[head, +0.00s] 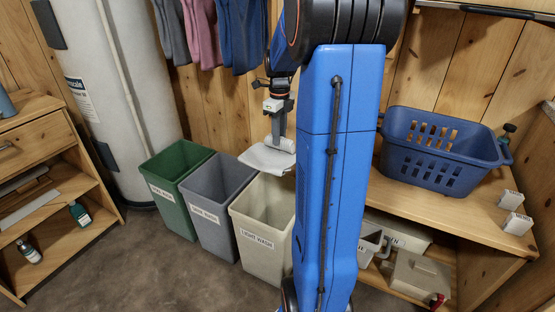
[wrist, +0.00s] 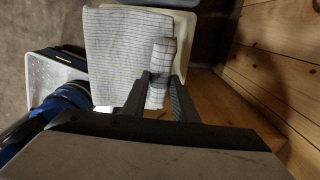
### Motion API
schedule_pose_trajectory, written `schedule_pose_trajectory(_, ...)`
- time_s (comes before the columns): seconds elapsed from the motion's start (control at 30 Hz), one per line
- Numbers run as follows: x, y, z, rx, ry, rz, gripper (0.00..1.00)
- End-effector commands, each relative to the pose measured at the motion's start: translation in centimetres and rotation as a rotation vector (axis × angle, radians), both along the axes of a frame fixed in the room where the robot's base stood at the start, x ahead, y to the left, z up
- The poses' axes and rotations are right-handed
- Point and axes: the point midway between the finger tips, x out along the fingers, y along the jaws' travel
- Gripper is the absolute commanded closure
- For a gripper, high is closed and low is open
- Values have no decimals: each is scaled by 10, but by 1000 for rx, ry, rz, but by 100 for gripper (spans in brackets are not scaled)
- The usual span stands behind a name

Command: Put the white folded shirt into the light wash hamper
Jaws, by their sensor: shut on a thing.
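The white folded shirt (head: 266,158) hangs from my gripper (head: 279,138) in the head view, above the back part of the light wash hamper. In the wrist view the shirt (wrist: 115,50) shows thin dark lines, and its folded edge is pinched between the two fingers of my gripper (wrist: 157,92). The light wash hamper (head: 258,250) is cream, labelled and open at the top. My arm hides its right side. A cream edge (wrist: 192,30), apparently the hamper, shows below the shirt in the wrist view.
A grey hamper (head: 212,232) and a green hamper (head: 172,212) stand to the left of the cream one. A blue basket (head: 437,150) sits on the wooden bench (head: 478,205) at right. Clothes (head: 215,35) hang above; a white tank (head: 115,90) stands behind left.

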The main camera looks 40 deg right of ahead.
Motion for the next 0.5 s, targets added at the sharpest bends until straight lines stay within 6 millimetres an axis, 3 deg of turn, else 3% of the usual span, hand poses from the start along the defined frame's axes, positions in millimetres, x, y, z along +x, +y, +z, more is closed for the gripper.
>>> schedule_pose_trajectory(0.27,-1,0,-45,1,1,0,100)
schedule_pose_trajectory(0.5,-1,1,-96,1,2,0,100)
